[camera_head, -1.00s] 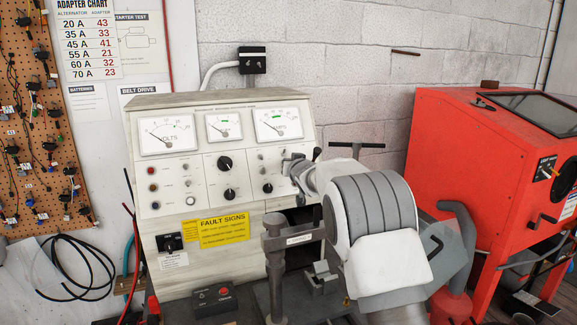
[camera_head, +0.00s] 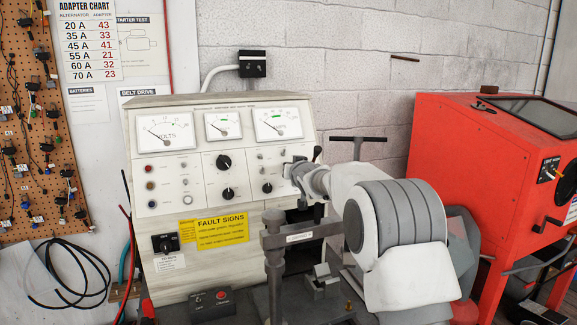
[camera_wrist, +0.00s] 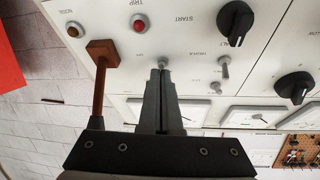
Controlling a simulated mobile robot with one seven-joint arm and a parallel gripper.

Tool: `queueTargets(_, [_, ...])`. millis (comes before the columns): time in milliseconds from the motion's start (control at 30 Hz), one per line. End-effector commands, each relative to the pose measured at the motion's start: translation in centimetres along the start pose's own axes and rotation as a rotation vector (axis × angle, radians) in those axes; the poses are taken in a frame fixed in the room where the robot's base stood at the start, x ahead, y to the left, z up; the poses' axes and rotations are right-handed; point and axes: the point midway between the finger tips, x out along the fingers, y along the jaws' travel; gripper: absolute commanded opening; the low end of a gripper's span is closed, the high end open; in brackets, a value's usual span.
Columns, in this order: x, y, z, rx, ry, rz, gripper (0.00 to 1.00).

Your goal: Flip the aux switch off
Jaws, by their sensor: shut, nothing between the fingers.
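A small metal toggle (camera_wrist: 163,62) on the cream test panel (camera_head: 150,232) sits right at my fingertips in the wrist view. Whether they touch it is unclear, and I cannot read an aux label beside it. My gripper (camera_wrist: 160,73) is shut and empty, its two fingers together and pointing at the panel. In the head view my gripper (camera_head: 289,172) is over the panel's right section and hides this toggle. Two other toggles, an upper (camera_wrist: 215,87) and a lower (camera_wrist: 225,68), stand beside my fingers. The wrist view is upside down.
A black knob (camera_wrist: 235,20) and red lamp (camera_wrist: 138,25) are near my fingers. A brown block on a rod (camera_wrist: 102,55) stands close beside them. A grey clamp post (camera_head: 274,250) stands before the panel. A red cabinet (camera_head: 430,160) is at right.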

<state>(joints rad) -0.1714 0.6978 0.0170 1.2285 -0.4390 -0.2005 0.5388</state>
Motion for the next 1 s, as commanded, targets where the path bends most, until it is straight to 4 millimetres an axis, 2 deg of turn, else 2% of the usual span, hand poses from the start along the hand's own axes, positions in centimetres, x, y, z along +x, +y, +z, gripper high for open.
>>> queueTargets(667, [0.5,-0.5,-1.7,-0.001,-0.001,-0.001,0.00])
queueTargets(1000, [0.8,-0.4,-2.1,-0.013,-0.101,0.016,0.00])
